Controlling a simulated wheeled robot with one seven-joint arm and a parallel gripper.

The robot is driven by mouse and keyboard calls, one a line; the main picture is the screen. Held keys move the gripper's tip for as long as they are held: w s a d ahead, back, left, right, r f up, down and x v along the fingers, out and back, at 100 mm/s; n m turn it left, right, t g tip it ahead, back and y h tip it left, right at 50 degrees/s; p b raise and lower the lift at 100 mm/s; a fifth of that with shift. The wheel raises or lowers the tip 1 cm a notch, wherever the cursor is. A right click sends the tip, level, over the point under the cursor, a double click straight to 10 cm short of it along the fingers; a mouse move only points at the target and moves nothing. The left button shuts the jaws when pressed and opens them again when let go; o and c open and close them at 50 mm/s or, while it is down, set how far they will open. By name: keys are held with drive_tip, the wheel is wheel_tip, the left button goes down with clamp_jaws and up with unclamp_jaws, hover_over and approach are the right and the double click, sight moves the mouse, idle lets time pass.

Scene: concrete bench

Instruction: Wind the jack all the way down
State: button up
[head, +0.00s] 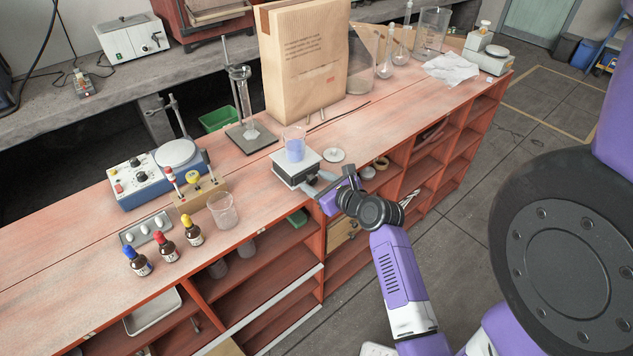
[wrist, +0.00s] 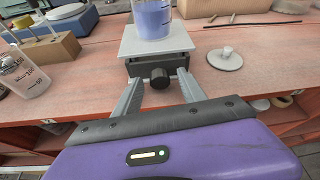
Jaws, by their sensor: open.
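The jack (head: 296,169) stands on the bench near its front edge, with a pale square top plate. A beaker of blue liquid (head: 294,146) stands on the plate, and it also shows in the wrist view (wrist: 153,18). In the wrist view the jack (wrist: 157,42) has a dark round knob (wrist: 160,78) on its front. My gripper (wrist: 160,90) is open, with one finger on each side of the knob and a gap visible on both sides. In the head view my gripper (head: 318,190) reaches in from the right, at the jack's front.
A white lid-like disc with a knob (wrist: 226,58) lies right of the jack. A glass beaker (head: 222,210), dropper bottles (head: 166,248) and a stirrer device (head: 150,178) stand to the left. A ring stand (head: 247,120) and a large paper bag (head: 303,65) stand behind.

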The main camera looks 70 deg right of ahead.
drive_tip(key=v, duration=0.7)
drive_tip(key=shift+s+a+r, duration=0.15)
drive_tip(key=shift+s+a, duration=0.05)
drive_tip(key=shift+s, duration=0.15)
drive_tip(key=shift+c, duration=1.1)
drive_tip(key=shift+w+f+b, duration=0.1)
drive_tip(key=shift+f+b, duration=0.2)
drive_tip(key=shift+b, duration=0.25)
drive_tip(key=shift+c, duration=0.3)
wheel_tip(320, 180, down, 7)
drive_tip(key=m+t+b, duration=0.2)
drive_tip(key=t+b, duration=0.1)
drive_tip(key=b, duration=1.1)
drive_tip(key=w+d+r, duration=0.1)
drive_tip(key=w+d+r+m+h+p, duration=0.1)
drive_tip(key=w, duration=0.1)
drive_tip(key=w+d+r+m+t, duration=0.1)
drive_tip(key=w+d+r, duration=0.1)
drive_tip(key=shift+w, duration=0.25)
